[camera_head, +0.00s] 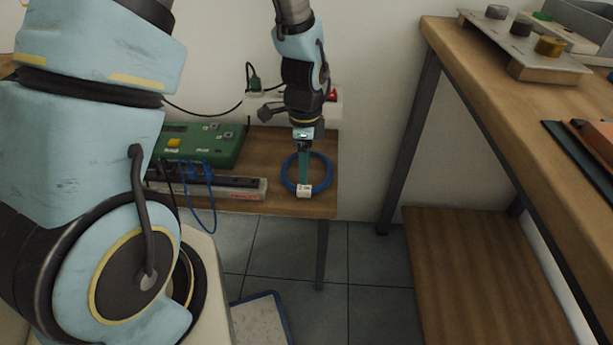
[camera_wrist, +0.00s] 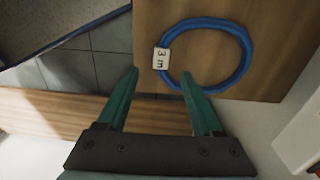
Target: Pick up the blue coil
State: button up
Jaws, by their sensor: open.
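The blue coil (camera_head: 328,182) lies flat on the low wooden table near its right front corner. A white tag, marked "3 m" in the wrist view, is fixed to its front side. In the wrist view the coil (camera_wrist: 246,50) lies beyond my fingertips. My gripper (camera_wrist: 160,74) is open and empty, with its green fingers apart. The right fingertip appears to overlap the coil's near edge in the picture; I cannot tell whether it touches. In the head view my gripper (camera_head: 304,182) points down over the coil, with one finger showing in front of it.
A green case (camera_head: 215,146) and a dark strip with a light end (camera_head: 240,188) lie left of the coil on the low table (camera_head: 270,207). A white wall socket box (camera_head: 345,105) is behind. A taller workbench (camera_head: 455,75) stands at right.

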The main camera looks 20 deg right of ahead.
aim_at(304, 188)
notch_tip(304, 188, down, 6)
jog(key=shift+a+f+b, duration=0.1)
jog(key=shift+f+b, duration=0.15)
jog(key=shift+b, duration=0.15)
grip_shut()
dwell(0.5)
